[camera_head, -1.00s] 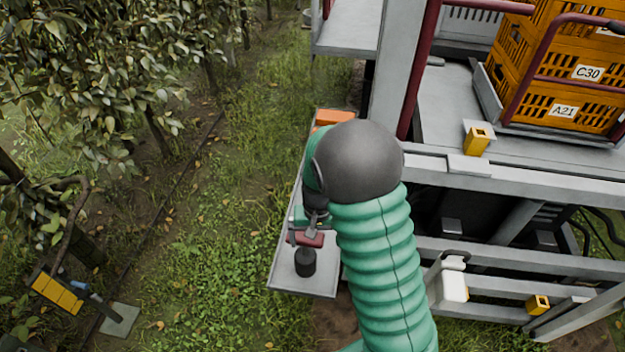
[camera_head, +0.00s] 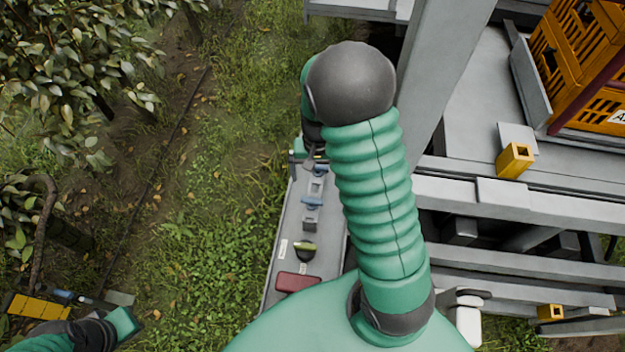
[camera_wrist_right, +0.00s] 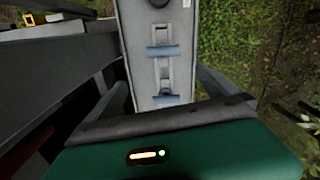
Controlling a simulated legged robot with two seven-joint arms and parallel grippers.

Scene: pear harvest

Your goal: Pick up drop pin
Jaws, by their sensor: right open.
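Two grey fittings with blue cross-pieces, which look like pins in brackets, stand in line on a narrow grey shelf (camera_head: 280,268). The nearer blue piece (camera_head: 312,203) and the farther one (camera_head: 317,171) also show in the right wrist view, upper (camera_wrist_right: 163,50) and lower (camera_wrist_right: 172,100). I cannot tell which is the drop pin. My right gripper (camera_head: 311,160) is open at the farther fitting, partly hidden by my arm; its dark fingers flank the shelf in the wrist view. My left gripper (camera_head: 124,322) is at the lower left, its jaws unclear.
A black and yellow-green item (camera_head: 305,252) and a red case (camera_head: 298,283) lie on the shelf nearer me. A grey metal frame (camera_head: 450,190) with orange crates (camera_head: 580,70) stands at the right. A yellow block (camera_head: 515,160) sits on it. Grass is open at the left.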

